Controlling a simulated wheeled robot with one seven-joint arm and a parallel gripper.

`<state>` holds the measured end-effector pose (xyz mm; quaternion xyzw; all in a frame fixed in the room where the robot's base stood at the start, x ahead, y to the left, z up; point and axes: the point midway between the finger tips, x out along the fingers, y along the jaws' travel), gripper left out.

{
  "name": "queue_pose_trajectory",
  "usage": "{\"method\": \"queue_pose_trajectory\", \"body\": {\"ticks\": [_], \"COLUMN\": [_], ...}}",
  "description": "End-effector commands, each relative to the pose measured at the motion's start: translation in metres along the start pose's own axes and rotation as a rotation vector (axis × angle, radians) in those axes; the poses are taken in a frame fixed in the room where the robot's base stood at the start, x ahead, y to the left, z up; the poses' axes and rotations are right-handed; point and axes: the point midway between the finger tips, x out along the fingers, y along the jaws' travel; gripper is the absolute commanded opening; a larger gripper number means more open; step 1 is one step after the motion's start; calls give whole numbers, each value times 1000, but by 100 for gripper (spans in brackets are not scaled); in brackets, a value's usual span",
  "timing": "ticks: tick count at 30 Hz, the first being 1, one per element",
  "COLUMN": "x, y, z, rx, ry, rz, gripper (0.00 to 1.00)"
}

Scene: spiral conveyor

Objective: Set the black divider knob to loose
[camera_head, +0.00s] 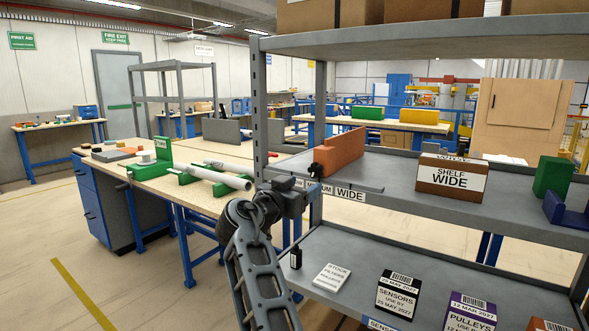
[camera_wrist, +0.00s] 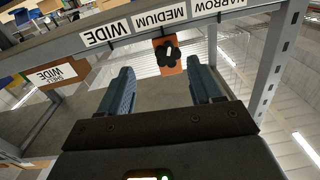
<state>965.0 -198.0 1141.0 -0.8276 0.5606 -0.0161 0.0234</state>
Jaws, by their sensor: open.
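The black divider knob (camera_wrist: 167,52) shows in the wrist view, lobed with a pale mark on it, at the front of the orange divider (camera_head: 340,152). In the head view the knob (camera_head: 316,171) sits at the divider's lower front, over the shelf edge label strip. My gripper (camera_head: 305,187) is close to the knob at the shelf's front edge. In the wrist view, which looks upside down, my gripper (camera_wrist: 165,83) is open and empty. The knob appears beyond the fingertips, roughly between them; I cannot tell whether they touch. I see no loose or tight marking.
Shelf edge labels read NARROW (camera_wrist: 218,4), MEDIUM (camera_wrist: 160,16) and WIDE (camera_wrist: 106,33). A brown box marked SHELF WIDE (camera_head: 452,178) stands right on the same shelf. A grey upright (camera_head: 261,110) rises close left of my gripper. The lower shelf (camera_head: 345,255) holds several boxes.

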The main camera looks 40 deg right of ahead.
Motion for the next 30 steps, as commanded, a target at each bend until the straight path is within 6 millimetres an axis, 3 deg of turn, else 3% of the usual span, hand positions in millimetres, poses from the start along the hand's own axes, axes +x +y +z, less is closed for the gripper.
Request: {"method": "queue_pose_trajectory", "body": {"ticks": [3,8,21,30], "x": [1,12,71,79], "y": [-4,-4,-3,-2], "z": [-14,-19,-18,-16], "rx": [24,31,28,30], "ry": [1,1,2,2], "rz": [28,36,33,32], "gripper": [65,65,65,65]}}
